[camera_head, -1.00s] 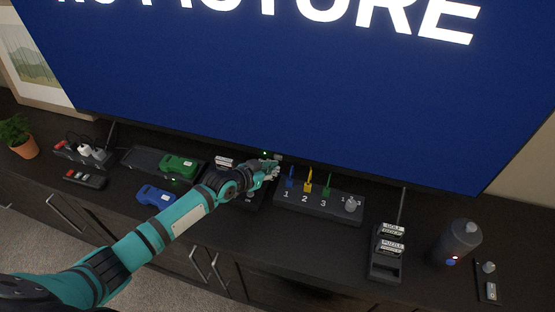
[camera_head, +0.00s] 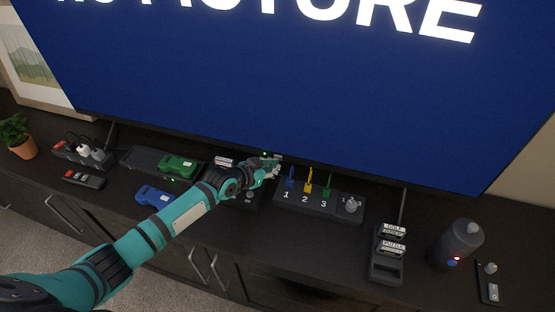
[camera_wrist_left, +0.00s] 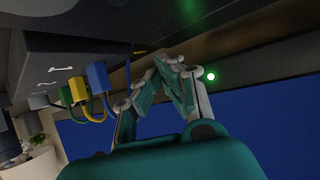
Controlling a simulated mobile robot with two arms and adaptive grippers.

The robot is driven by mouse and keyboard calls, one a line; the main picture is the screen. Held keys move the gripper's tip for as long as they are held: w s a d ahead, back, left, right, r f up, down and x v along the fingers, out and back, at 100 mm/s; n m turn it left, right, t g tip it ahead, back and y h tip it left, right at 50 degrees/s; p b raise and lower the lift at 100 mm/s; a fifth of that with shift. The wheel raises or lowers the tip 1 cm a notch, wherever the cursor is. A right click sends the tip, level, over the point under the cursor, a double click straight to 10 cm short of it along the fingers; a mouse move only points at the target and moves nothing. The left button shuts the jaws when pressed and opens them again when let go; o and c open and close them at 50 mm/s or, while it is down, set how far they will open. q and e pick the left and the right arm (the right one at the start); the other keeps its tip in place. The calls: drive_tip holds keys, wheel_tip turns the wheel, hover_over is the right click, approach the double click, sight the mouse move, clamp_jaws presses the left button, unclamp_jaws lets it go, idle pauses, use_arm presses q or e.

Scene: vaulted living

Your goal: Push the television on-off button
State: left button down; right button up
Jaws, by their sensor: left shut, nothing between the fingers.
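The television (camera_head: 290,90) stands on the dark cabinet, its blue screen lit with large white letters cut off at the top. A small green light (camera_head: 265,154) glows at its lower edge; it also shows in the left wrist view (camera_wrist_left: 211,76). A separate on-off button cannot be made out. My left gripper (camera_head: 274,161) is at the television's lower edge by that light. In the left wrist view its fingers (camera_wrist_left: 170,65) are shut and empty, just left of the light. Whether they touch the television cannot be told. My right gripper is not in view.
A switch box (camera_head: 320,208) with blue, yellow and green plugs sits close right of the gripper.

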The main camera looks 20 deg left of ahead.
use_arm(q)
drive_tip(key=shift+w, duration=0.1)
idle(0.3)
drive_tip(key=shift+s+r+p, duration=0.15)
drive_tip(key=shift+s+p, duration=0.55)
drive_tip(key=shift+s, duration=0.2)
drive_tip(key=shift+s+p, duration=0.35)
drive_tip(key=shift+p, duration=0.15)
drive_tip(key=s+p, duration=0.2)
drive_tip(key=s, duration=0.1)
drive_tip(key=shift+s+a+p, duration=0.1)
drive_tip(key=shift+s+p, duration=0.2)
drive_tip(key=shift+p, duration=0.1)
drive_tip(key=shift+s+p, duration=0.4)
drive_tip(key=shift+s, duration=0.45)
